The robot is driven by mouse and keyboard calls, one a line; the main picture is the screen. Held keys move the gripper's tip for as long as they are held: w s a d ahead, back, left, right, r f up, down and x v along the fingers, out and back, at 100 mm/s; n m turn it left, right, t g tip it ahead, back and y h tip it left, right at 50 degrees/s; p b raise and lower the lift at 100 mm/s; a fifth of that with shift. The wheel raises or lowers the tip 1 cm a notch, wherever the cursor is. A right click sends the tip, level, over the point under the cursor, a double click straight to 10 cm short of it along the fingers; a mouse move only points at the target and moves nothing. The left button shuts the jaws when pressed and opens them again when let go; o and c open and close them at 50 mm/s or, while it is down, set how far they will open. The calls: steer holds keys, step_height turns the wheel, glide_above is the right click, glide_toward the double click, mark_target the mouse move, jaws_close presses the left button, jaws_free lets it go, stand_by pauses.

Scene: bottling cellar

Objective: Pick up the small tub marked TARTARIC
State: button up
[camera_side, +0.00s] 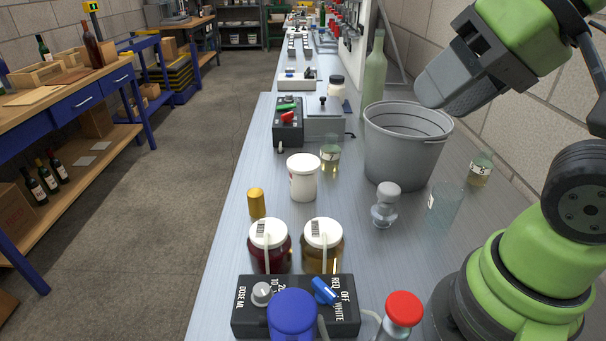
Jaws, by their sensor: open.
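A small white tub (303,182) with a white lid stands upright on the metal bench, left of the grey bucket. A mark shows at its left side, but I cannot read it. My gripper (432,88) is at the upper right, above the bucket's rim in the picture, well apart from both containers. Its jaws are open, with nothing visible in them; the fingers are hard to make out.
The grey bucket (405,158) and tall green bottle (374,80) stand near my gripper. A glass of pale liquid (330,158) is close beside the white tub. A yellow cylinder (257,203), two white-lidded jars (270,255) (322,258) and a control box (345,318) are nearer.

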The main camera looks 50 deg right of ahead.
steer(key=o, duration=1.1)
steer(key=shift+c, duration=0.2)
steer(key=g+h, duration=0.2)
steer(key=h, duration=0.1)
glide_above(304, 162)
steer(key=s, duration=0.5)
step_height(304, 162, down, 13)
steer(key=shift+n+g, duration=0.5)
steer(key=shift+n, duration=0.1)
steer(key=x, duration=0.9)
steer(key=shift+w+a+f, duration=0.1)
steer(key=shift+w+a, duration=0.05)
steer(key=shift+w, duration=0.05)
steer(key=shift+a+x, duration=0.15)
steer(key=shift+x, duration=1.3)
steer(key=shift+a+x, duration=0.2)
steer(key=shift+x, duration=1.25)
